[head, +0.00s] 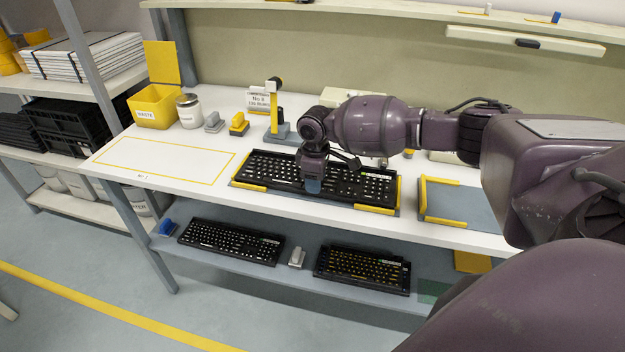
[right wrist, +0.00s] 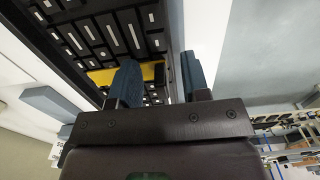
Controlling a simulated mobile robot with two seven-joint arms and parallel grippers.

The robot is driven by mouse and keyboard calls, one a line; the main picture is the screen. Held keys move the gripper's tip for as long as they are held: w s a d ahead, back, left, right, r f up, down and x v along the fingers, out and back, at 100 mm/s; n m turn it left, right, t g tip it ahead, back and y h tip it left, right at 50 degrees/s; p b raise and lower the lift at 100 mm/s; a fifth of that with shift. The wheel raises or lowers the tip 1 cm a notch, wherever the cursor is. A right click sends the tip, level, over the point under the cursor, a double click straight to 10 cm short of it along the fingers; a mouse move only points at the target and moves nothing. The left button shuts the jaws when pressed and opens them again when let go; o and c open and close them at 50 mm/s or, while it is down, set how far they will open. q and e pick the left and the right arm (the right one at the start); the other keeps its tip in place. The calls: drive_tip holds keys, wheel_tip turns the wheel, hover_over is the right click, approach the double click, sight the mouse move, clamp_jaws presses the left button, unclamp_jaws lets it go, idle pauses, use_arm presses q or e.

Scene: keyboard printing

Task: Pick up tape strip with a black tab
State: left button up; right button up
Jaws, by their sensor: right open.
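My right gripper (head: 313,186) points down over the front edge of the black keyboard (head: 275,169) on the bench. In the right wrist view its blue-grey fingers (right wrist: 158,82) are apart, with no held thing visible. A yellow strip (right wrist: 104,77) lies across the keyboard's slotted face there, partly hidden behind one finger. A dark end piece (right wrist: 159,74) shows between the fingers; it looks like the black tab, but I cannot be sure. The strip cannot be made out in the head view, where my gripper covers that area. My left gripper is not in view.
The keyboard sits in a fixture with yellow corners (head: 376,209). An empty yellow-cornered mat (head: 465,205) is to its right. A yellow waste bin (head: 154,106), a white jar (head: 189,111) and a yellow-posted stand (head: 274,105) stand behind. The outlined bench area at left is clear.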

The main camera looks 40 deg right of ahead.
clamp_jaws()
drive_tip(key=shift+r, duration=0.15)
wheel_tip(320, 180, up, 20)
drive_tip(key=p, duration=0.2)
idle(0.6)
drive_tip(key=c, duration=0.7)
unclamp_jaws()
clamp_jaws()
